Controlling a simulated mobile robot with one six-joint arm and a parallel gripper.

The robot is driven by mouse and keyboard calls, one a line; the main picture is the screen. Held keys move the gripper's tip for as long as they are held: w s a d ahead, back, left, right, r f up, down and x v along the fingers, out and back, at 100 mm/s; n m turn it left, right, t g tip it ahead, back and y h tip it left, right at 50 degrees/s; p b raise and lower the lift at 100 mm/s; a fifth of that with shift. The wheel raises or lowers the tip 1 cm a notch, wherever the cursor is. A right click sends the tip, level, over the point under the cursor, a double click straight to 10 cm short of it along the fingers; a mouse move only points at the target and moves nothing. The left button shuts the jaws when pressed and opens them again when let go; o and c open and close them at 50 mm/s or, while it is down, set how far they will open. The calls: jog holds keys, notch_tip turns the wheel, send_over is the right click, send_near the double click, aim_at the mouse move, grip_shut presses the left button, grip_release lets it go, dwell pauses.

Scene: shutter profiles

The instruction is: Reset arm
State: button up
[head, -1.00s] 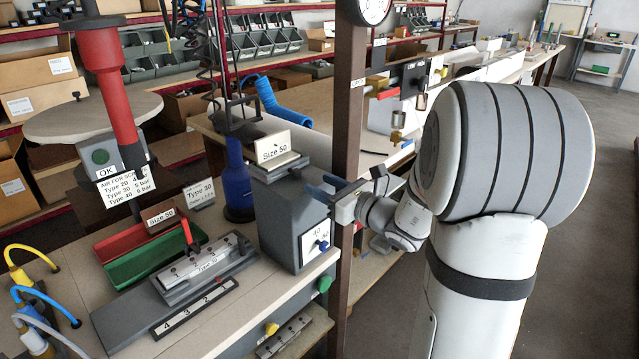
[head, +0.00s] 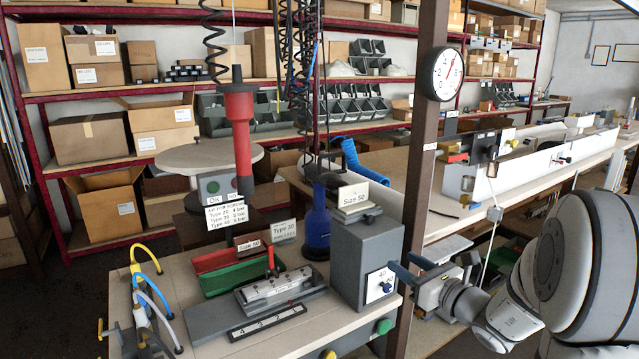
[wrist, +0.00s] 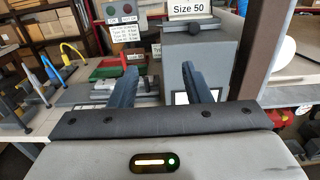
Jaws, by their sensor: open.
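My gripper (head: 408,268) is open and empty, its two blue-grey fingers apart. In the head view it is just right of the grey box-shaped machine (head: 366,262) with the "Size 50" sign (head: 353,194) on top. In the wrist view my gripper (wrist: 160,82) points toward the same grey machine (wrist: 198,65), and the right finger overlaps its white dial plate. I cannot tell whether the fingers touch the machine. My arm comes in from the right of the head view.
The workbench holds a grey fixture (head: 270,292) marked with numbers, a green bin (head: 228,278), a red bin (head: 215,258) and a blue bottle-shaped tool (head: 317,232). A brown post (head: 419,165) stands close behind my gripper. Shelves with boxes line the back wall.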

jog(key=s+a+f+n+g+p, duration=0.2)
jog(key=s+a+n+g, duration=1)
jog(key=s+n, duration=0.35)
jog(key=s+d+n+h+p, duration=0.1)
jog(key=s+d+n+h, duration=0.7)
jog(key=s+n, duration=0.3)
jog(key=shift+s+f+n+g+h+p, duration=0.15)
jog(key=shift+f+n+g+h+p, duration=0.2)
jog(key=shift+n+h, duration=0.9)
jog(key=shift+n+y, duration=0.4)
jog(key=shift+y, duration=0.05)
